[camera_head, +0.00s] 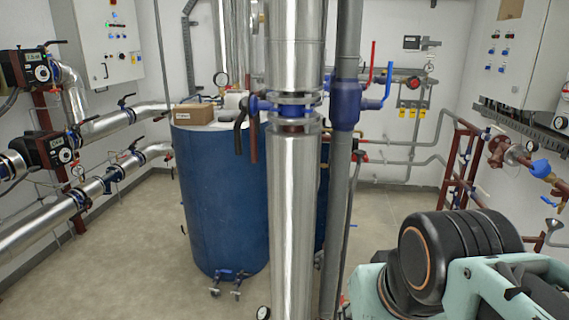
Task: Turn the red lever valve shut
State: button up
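A bright red lever (372,62) stands upright just right of the grey vertical pipe, above a blue valve body (345,105). Its lower end bends toward that body. A blue lever (388,82) stands upright close to its right. A darker red-brown bar (254,142) hangs down left of the silver pipe, by a blue fitting (260,104); I cannot tell if it is a lever. Part of my arm shows at the lower right, well below and right of the red lever. My gripper's fingers are not in view.
A silver pipe (292,210) and a grey pipe (345,190) rise in the centre foreground. A blue tank (222,200) with a cardboard box (194,114) on top stands behind. Pipes with pumps line the left. A cabinet (518,50) hangs at right. Floor (130,250) is clear at left.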

aim_at(372, 52)
jog(key=i+l, duration=0.1)
jog(key=l, duration=0.65)
jog(key=i+l+u, duration=0.1)
jog(key=l, duration=0.65)
jog(key=i+l, duration=0.1)
jog(key=l, duration=0.65)
